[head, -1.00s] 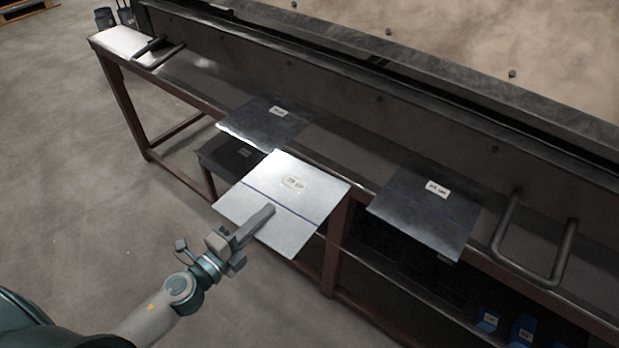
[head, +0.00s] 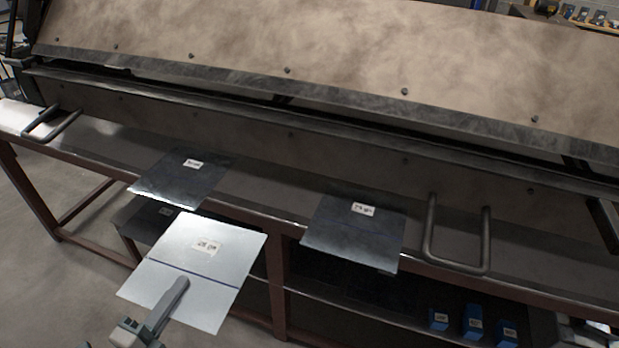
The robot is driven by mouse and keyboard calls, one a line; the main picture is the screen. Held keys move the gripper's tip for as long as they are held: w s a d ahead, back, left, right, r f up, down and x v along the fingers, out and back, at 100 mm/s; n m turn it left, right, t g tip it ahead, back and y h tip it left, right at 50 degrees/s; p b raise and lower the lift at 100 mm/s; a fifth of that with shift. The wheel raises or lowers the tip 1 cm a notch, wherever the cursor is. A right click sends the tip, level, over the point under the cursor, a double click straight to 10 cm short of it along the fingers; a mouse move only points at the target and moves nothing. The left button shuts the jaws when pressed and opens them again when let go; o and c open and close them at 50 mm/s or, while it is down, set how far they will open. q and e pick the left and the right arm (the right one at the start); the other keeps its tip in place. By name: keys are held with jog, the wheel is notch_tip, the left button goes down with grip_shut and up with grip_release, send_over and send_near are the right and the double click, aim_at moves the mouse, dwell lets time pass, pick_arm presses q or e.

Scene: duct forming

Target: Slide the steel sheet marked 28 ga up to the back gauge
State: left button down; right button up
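A pale, bright steel sheet (head: 225,262) has a dark blue line across it and a label that appears to read 28 ga. It juts out in front of the bench edge, its far edge near the bench. My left gripper (head: 180,286) is at its near edge, one finger flat on top; the other finger is hidden beneath, and it looks shut on the sheet. I cannot make out the back gauge; the long dark slot (head: 300,105) under the machine's upper beam runs behind the bench.
Two darker labelled sheets lie on the bench's front edge, one at left (head: 180,180) and one at right (head: 350,235), both overhanging. A U-shaped handle (head: 488,240) stands right, another (head: 50,122) far left. Blue boxes (head: 472,322) sit on the lower shelf.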

aim_at(189, 289)
pick_arm(q)
jog(key=shift+w+d+r+p, duration=0.2)
jog(key=shift+d+r+p, duration=0.45)
jog(key=shift+p, duration=0.45)
jog(key=shift+w+d+r+p, duration=0.2)
jog(key=shift+d+r+p, duration=0.2)
jog(key=shift+d+p, duration=0.55)
jog(key=shift+a+r, duration=0.1)
jog(key=shift+r, duration=0.05)
jog(key=shift+a+p, duration=0.3)
jog(key=shift+w+d+r+y, duration=0.1)
jog(key=shift+d+r+y, duration=0.2)
jog(key=shift+d+r, duration=0.3)
jog(key=d+r+n+y, duration=0.3)
jog(key=d+r+y, duration=0.2)
jog(key=r, duration=0.2)
jog(key=shift+d+r+n+t+y, duration=0.2)
jog(key=shift+n+t+y, duration=0.1)
jog(key=shift+t, duration=0.1)
pick_arm(e)
jog(key=shift+w+d+r, duration=0.1)
jog(key=shift+d+r, duration=0.2)
jog(key=shift+r, duration=0.25)
jog(key=shift+d, duration=0.15)
